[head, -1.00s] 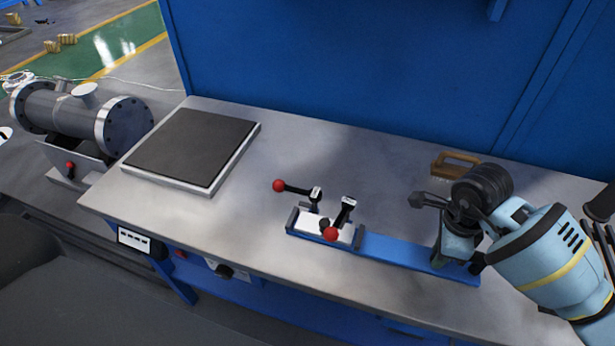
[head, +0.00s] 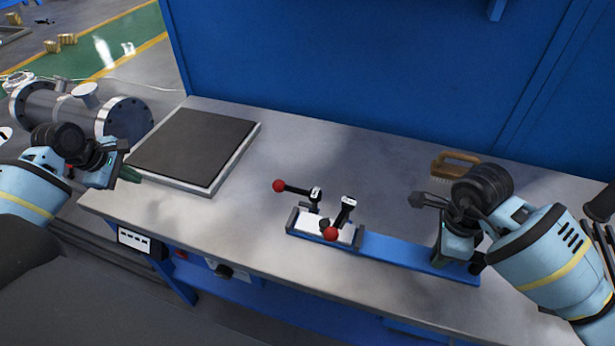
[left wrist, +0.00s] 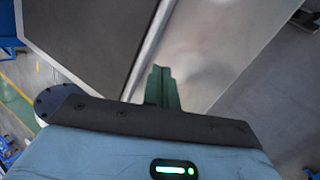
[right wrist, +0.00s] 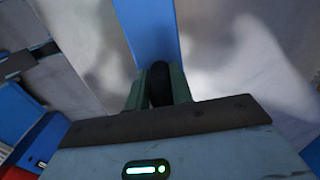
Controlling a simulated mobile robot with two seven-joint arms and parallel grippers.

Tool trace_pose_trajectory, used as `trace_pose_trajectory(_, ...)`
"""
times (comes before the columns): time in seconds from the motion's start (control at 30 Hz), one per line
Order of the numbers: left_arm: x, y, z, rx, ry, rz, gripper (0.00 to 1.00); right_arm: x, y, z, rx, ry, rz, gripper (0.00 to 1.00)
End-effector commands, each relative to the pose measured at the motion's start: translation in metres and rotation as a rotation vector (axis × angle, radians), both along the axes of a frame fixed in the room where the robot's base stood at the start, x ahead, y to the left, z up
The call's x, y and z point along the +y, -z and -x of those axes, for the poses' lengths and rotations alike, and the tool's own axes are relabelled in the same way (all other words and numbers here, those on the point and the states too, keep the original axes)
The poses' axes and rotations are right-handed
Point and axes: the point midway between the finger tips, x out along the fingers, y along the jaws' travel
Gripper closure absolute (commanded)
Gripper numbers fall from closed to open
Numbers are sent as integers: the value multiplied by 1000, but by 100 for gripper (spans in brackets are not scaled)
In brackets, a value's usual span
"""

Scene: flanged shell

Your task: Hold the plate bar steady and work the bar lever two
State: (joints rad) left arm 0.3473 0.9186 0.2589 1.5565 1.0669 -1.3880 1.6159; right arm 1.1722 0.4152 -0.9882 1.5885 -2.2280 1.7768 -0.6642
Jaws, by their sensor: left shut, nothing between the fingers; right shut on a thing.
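The plate bar (head: 400,251) is a long blue bar lying along the front of the bench, with a white plate at its left end. Two levers stand on the plate: one with its red ball (head: 279,186) out to the left, one with its red ball (head: 331,234) toward the front. Which is lever two I cannot tell. My right gripper (head: 438,262) is shut at the bar's right end; the right wrist view shows a dark upright part (right wrist: 159,84) between its fingers. My left gripper (head: 130,174) is shut and empty by the dark pad, its green fingers together (left wrist: 163,88).
A dark square pad on a pale base (head: 190,145) lies on the bench's left. A brown-handled brush (head: 455,162) lies behind my right gripper. A grey flanged cylinder (head: 80,110) stands left of the bench. The bench between pad and levers is clear.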

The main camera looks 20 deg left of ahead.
Motion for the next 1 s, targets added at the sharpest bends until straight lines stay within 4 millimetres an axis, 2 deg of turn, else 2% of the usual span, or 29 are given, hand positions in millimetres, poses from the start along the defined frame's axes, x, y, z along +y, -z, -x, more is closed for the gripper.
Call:
trace_pose_trajectory(0.03, -15, -11, -16, -36, 51, -17, 100, 0, 1, 1, 2, -1, 1, 100)
trace_pose_trajectory(0.2, -61, -47, -62, -135, 222, -102, 100, 0, 1, 1, 2, -1, 1, 100)
trace_pose_trajectory(0.37, -113, -80, -98, -210, 410, -198, 100, 0, 1, 1, 2, -1, 1, 100)
trace_pose_trajectory(0.47, -160, -88, -113, -211, 586, -262, 100, 0, 1, 1, 2, -1, 1, 100)
trace_pose_trajectory(0.6, -226, -86, -121, -163, 866, -353, 100, 0, 1, 1, 2, -1, 1, 100)
trace_pose_trajectory(0.8, -310, -93, -120, -95, 1258, -511, 100, 0, 1, 1, 2, -1, 1, 100)
trace_pose_trajectory(0.9, -340, -98, -117, -63, 1418, -589, 100, 0, 1, 1, 2, -1, 1, 100)
trace_pose_trajectory(1.0, -361, -104, -114, -36, 1536, -652, 100, 0, 1, 1, 3, -1, 1, 100)
